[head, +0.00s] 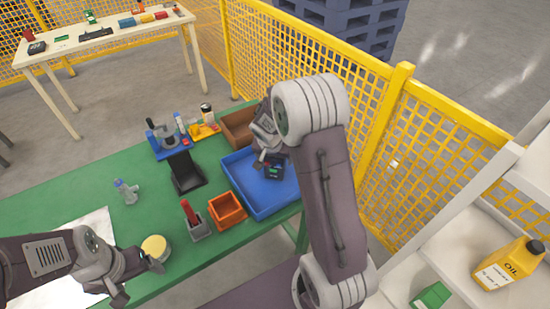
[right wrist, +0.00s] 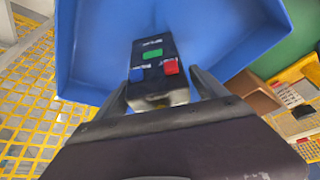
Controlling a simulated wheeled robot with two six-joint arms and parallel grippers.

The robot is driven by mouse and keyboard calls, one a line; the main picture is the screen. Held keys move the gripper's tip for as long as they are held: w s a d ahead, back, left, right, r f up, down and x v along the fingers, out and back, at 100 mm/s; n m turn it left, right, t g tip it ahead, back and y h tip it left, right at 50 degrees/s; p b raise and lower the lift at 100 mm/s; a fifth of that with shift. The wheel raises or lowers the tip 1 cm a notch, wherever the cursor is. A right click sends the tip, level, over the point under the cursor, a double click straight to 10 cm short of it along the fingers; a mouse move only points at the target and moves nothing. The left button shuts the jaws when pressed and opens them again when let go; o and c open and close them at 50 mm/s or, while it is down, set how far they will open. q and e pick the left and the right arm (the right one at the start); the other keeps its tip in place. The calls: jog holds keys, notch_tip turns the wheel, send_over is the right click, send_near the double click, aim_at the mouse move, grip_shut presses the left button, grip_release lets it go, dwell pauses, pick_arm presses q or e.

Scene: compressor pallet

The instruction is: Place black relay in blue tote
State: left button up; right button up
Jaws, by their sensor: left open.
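The black relay (head: 273,168) is a dark box with green, blue and red marks. In the head view it shows over the blue tote (head: 240,196), below my right gripper (head: 266,156). My left gripper (head: 140,279) is open and empty near the table's front edge, beside a round yellow-topped item (head: 155,247).
An orange bin (head: 227,211) and a grey holder with a red-handled item (head: 195,220) stand left of the tote. A brown bin (head: 238,128) is behind it. A black stand (head: 184,172) is further left. Yellow fencing (head: 450,140) runs behind the table.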

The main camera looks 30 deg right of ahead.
jog(key=shift+r, duration=0.25)
jog(key=p+v, duration=0.2)
jog(key=v, duration=1)
jog(key=s+a+f+n+g+y, duration=0.1)
jog(key=s+a+f+n, duration=0.2)
jog(key=s, duration=0.4)
jog(key=s+a+f+n+g+y, duration=0.1)
jog(key=s+a+f+n, duration=0.3)
jog(key=s, duration=0.4)
jog(key=shift+s+a+f+n+y, duration=0.3)
jog(key=shift+a+n+y, duration=0.2)
jog(key=shift+a, duration=0.2)
